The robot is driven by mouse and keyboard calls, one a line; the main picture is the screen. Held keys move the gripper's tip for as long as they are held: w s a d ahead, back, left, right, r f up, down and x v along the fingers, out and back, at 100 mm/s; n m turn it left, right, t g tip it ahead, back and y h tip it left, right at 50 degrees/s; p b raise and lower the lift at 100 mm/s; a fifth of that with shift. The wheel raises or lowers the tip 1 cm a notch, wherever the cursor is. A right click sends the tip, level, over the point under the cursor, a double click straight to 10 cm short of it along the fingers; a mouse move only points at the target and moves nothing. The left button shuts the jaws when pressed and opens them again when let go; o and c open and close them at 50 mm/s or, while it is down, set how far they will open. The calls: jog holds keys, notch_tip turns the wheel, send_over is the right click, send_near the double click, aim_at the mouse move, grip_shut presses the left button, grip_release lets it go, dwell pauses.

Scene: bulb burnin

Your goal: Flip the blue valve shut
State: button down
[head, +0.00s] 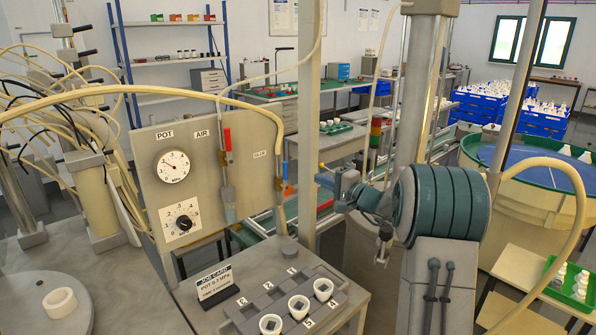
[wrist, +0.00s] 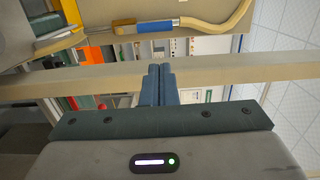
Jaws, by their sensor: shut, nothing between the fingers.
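The blue valve (head: 285,169) is on the hose line at the right edge of the grey panel (head: 205,185). Its blue handle also shows in the wrist view (wrist: 165,23), lying in line with the beige hose. My gripper (head: 320,179) is to the right of the valve in the head view, apart from it. In the wrist view my gripper (wrist: 159,68) has its two fingers together, with nothing between them. The handle is beyond the fingertips there.
An upright metal post (head: 308,110) stands close to my fingertips; whether they touch cannot be told. It crosses the wrist view as a beam (wrist: 230,70). A red-handled AIR valve (head: 227,140) is on the panel. A bulb tray (head: 250,322) and job card (head: 217,285) are below.

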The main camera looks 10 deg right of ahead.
aim_at(285, 171)
jog(key=p+x, duration=0.3)
jog(key=x, duration=0.7)
jog(key=shift+p, duration=0.3)
jog(key=shift+f+b, duration=0.15)
jog(key=shift+b, duration=0.6)
